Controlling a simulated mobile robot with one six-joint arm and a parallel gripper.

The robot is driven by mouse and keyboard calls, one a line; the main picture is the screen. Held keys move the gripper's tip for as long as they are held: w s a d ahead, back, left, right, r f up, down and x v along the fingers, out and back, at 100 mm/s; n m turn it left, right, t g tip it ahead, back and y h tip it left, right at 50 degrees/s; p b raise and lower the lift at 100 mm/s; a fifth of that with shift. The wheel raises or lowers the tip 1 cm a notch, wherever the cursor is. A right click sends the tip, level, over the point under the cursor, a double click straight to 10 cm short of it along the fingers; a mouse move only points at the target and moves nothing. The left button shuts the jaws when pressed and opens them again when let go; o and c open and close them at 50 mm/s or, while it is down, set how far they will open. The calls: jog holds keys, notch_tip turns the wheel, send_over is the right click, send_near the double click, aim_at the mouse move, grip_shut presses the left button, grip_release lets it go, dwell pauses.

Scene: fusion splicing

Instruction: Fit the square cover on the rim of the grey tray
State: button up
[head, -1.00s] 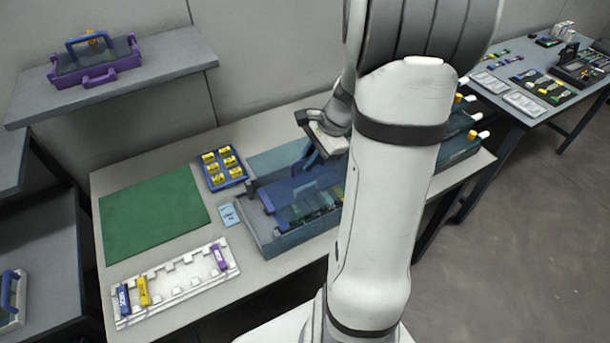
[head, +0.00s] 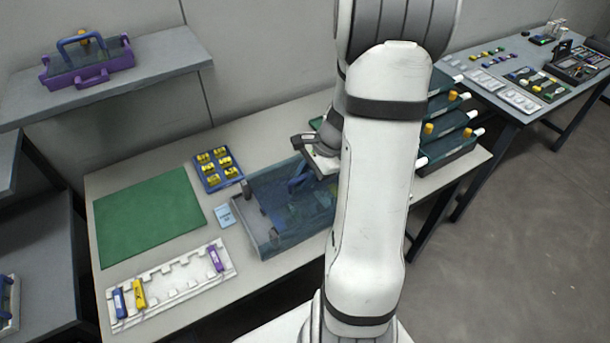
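The grey tray (head: 275,249) stands on the near bench, its right end hidden behind my arm. A see-through blue cover (head: 268,190) lies over the tray's top. It looks roughly level, but I cannot tell whether its edges sit on the rim all round. A blue handle (head: 296,185) shows on the cover. My gripper (head: 316,164) is above the back right of the cover, close to the handle. My arm hides part of it, and I cannot see whether its fingers hold the handle or stand apart.
Left of the tray are a blue rack of yellow pieces (head: 217,168), a small light-blue card (head: 225,216), a green mat (head: 150,218) and a white rack (head: 180,293) with a few coloured pieces. Dark trays with white-ended rods (head: 455,140) stand right of my arm.

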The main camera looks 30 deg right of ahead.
jog(key=shift+o, duration=1.2)
jog(key=shift+r, duration=0.15)
jog(key=v, duration=1.2)
jog(key=s+a+r+n+h, duration=0.2)
jog(key=s+a+n, duration=0.3)
jog(key=a+n, duration=0.3)
jog(key=s+a+r+n+h, duration=0.2)
jog(key=s+a+n, duration=0.3)
jog(key=a+n, duration=0.3)
jog(key=shift+a+r+n+t+h+p, duration=0.3)
jog(key=shift+a+r+n+t+p, duration=0.1)
jog(key=shift+r+n, duration=0.3)
jog(key=shift+s+d, duration=0.1)
jog(key=shift+s, duration=0.05)
